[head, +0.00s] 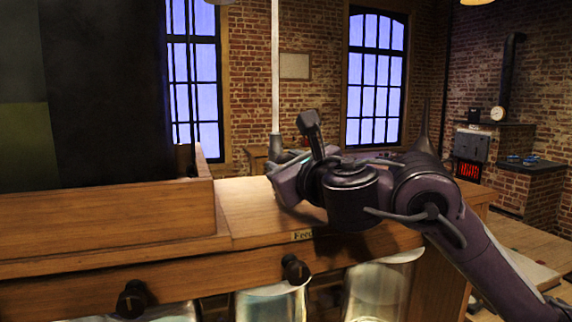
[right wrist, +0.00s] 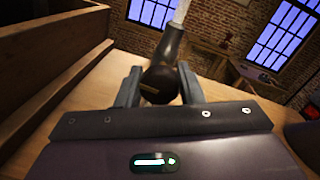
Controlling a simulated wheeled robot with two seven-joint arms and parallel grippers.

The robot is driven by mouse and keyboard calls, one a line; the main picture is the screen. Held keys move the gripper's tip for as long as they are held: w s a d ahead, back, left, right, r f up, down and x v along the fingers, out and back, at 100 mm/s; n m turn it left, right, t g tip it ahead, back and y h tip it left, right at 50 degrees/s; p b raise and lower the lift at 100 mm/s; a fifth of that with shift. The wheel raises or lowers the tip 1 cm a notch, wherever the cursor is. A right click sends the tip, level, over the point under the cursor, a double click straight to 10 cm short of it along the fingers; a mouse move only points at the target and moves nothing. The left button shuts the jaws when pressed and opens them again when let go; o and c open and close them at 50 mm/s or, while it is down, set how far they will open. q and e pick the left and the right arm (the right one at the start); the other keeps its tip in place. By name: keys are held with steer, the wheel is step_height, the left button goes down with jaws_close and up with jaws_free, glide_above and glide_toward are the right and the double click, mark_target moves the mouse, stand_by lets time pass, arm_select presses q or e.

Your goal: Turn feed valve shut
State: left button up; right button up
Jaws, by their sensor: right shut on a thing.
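The feed valve shows in the right wrist view as a dark handle (right wrist: 170,50) with a rounded end, at the foot of a pale upright tube (right wrist: 181,12). My right gripper (right wrist: 159,88) is shut on this handle, with one grey finger on each side of it. In the head view the tube (head: 275,65) rises from the bench top, and my right gripper (head: 280,165) is at its foot, hiding most of the valve. A small label reading "Feed" (head: 303,235) is on the bench front below. My left gripper is not in view.
A wooden-walled box (head: 110,222) with a tall dark block stands on the left of the bench. Black knobs (head: 295,269) (head: 131,299) stick out of the bench front, above glass jars (head: 375,290). The bench top (head: 240,205) is bare between box and gripper.

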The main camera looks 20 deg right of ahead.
steer(key=m+b, duration=0.1)
steer(key=m, duration=0.6)
steer(key=shift+m+t+h+b, duration=0.3)
steer(key=shift+m+t, duration=0.1)
steer(key=m, duration=0.4)
steer(key=shift+m, duration=0.4)
steer(key=shift+d+f+m+h, duration=0.1)
steer(key=shift+m+h, duration=0.4)
steer(key=shift+m, duration=2.2)
steer(key=shift+p, duration=0.3)
steer(key=o, duration=1)
steer(key=shift+s+d, duration=0.1)
